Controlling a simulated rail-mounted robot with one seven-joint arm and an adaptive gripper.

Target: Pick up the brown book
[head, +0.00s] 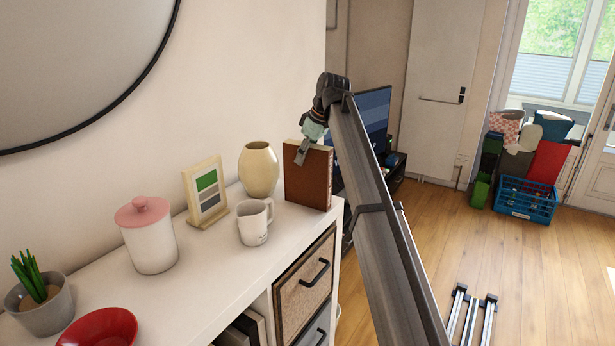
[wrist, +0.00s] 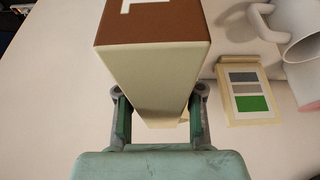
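The brown book (head: 308,180) stands upright near the right end of the white cabinet top. In the wrist view its brown spine (wrist: 150,22) with white lettering and its cream page edges (wrist: 152,75) show close up. My gripper (head: 305,150) reaches down over the book's top at its left part, one finger in front of the cover. In the wrist view my gripper (wrist: 160,118) has a finger on each side of the book's thickness, set apart and open. Narrow gaps seem to show beside the book's lower part. Contact higher up cannot be told.
Left of the book stand a beige vase (head: 259,169), a white mug (head: 254,222), a picture frame (head: 206,193) and a pink-lidded jar (head: 147,235). A red bowl (head: 97,328) and potted plant (head: 40,298) are farther left. The cabinet top (head: 205,272) is clear in front.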

